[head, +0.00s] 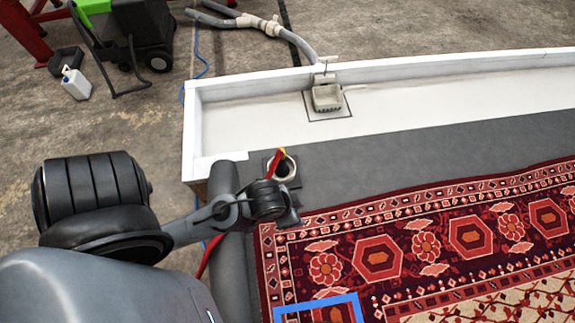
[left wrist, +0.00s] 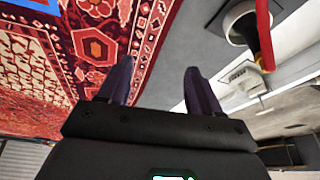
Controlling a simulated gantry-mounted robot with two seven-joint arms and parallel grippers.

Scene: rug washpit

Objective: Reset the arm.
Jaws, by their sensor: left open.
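My left arm reaches in from the left in the head view. Its gripper (head: 290,212) is above the pit's edge, near the corner of the patterned red rug (head: 425,245). In the left wrist view the two dark fingers of the left gripper (left wrist: 160,85) stand wide apart with nothing between them. The rug (left wrist: 95,45) shows on the left and behind the left finger there. Contact between the fingers and anything below is not visible. My right gripper is not in view.
A white-walled pit (head: 230,90) surrounds the rug's grey floor. A pale pump-like box (head: 327,95) sits by its back wall. A round pipe opening (head: 284,168) with a red piece stands close behind my gripper. A blue frame (head: 320,306) lies over the rug. A white jug (head: 75,83) stands outside.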

